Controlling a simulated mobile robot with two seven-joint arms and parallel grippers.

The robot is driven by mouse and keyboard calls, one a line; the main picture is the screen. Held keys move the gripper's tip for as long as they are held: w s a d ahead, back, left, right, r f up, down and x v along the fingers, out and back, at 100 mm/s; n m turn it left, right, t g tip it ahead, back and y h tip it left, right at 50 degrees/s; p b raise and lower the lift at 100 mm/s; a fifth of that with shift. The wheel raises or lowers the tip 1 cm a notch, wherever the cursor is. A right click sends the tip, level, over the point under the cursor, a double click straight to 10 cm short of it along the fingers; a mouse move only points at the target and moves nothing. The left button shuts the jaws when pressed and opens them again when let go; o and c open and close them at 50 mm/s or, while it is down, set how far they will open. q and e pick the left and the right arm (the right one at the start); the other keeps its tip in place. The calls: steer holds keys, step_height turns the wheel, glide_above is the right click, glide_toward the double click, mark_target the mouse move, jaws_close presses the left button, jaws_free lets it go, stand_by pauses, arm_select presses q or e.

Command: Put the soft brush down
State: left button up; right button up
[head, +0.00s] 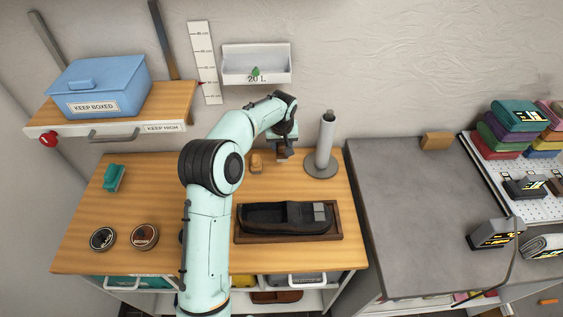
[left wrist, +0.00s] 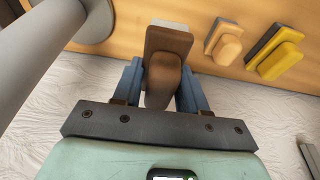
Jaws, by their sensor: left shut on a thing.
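My left gripper (head: 282,143) is at the back of the wooden worktop (head: 338,240), left of the grey post. In the left wrist view its blue fingers (left wrist: 160,88) are shut on a brown brush (left wrist: 168,68) with a pale grey pad or bristle end. In the head view the brush is a small dark shape under the gripper (head: 282,155); I cannot tell whether it touches the worktop. A tan brush (head: 256,162) lies just left of it; it also shows in the left wrist view (left wrist: 227,46). My right gripper is not in view.
The grey post (head: 326,140) stands close to the right. A yellow brush (left wrist: 280,60) lies beyond the tan one. A dark tray (head: 290,222) holding a black shoe-like object lies in front. Two round tins (head: 145,237) and a teal brush (head: 114,177) are at left.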

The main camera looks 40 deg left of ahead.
mark_target(282, 146)
arm_select(q)
step_height(282, 146, down, 8)
steer(key=shift+r, duration=0.25)
steer(key=shift+f, duration=0.1)
steer(key=o, duration=0.9)
steer(key=v, duration=1.2)
steer(key=shift+s, duration=0.1)
